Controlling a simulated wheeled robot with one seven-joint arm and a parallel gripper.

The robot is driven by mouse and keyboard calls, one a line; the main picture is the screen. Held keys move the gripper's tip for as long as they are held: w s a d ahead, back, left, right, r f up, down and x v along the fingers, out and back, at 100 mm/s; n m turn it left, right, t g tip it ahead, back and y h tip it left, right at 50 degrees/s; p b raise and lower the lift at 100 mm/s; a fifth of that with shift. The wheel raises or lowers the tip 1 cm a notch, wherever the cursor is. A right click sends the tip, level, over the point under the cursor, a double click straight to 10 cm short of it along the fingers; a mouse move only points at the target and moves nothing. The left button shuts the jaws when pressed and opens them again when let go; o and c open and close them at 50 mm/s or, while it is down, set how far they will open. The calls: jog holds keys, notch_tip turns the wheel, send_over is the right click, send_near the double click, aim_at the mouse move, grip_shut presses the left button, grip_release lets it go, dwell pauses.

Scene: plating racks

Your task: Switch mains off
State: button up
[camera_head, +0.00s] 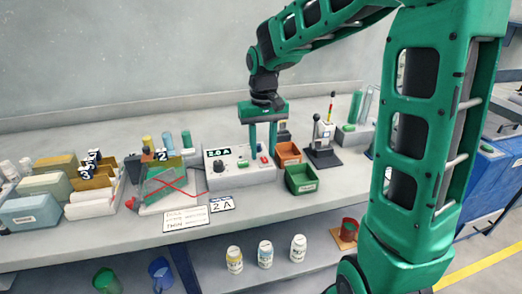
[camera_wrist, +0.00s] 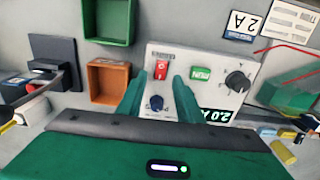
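The grey-white power supply box (camera_head: 238,176) stands on the bench, and its panel fills the middle of the wrist view (camera_wrist: 215,60), upside down. A red rocker switch (camera_wrist: 162,69) with a white mark sits on the panel; its label is too blurred to read, and I cannot tell its on/off position. My gripper (camera_head: 263,152) points down over the switch end of the box. Its fingers (camera_wrist: 161,80) are apart and empty, either side of the red switch.
An orange bin (camera_head: 288,153) and a green bin (camera_head: 301,179) stand right of the box, close to my gripper. A black-based device with a lever (camera_head: 323,150) stands beyond. Left are a tray with red wires (camera_head: 165,190) and a 2 A card (camera_head: 222,204).

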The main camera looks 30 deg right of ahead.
jog(key=shift+f, duration=0.3)
grip_shut()
jog(key=shift+s+r+t, duration=0.1)
jog(key=shift+s+t, duration=0.15)
jog(key=shift+t, duration=0.35)
jog(key=shift+s+a+t+h, duration=0.1)
jog(key=shift+s+t+h, duration=0.1)
jog(key=shift+t, duration=0.6)
jog(key=shift+s+a+t+h, duration=0.1)
jog(key=shift+s+t+h, duration=0.1)
jog(key=shift+t, duration=0.6)
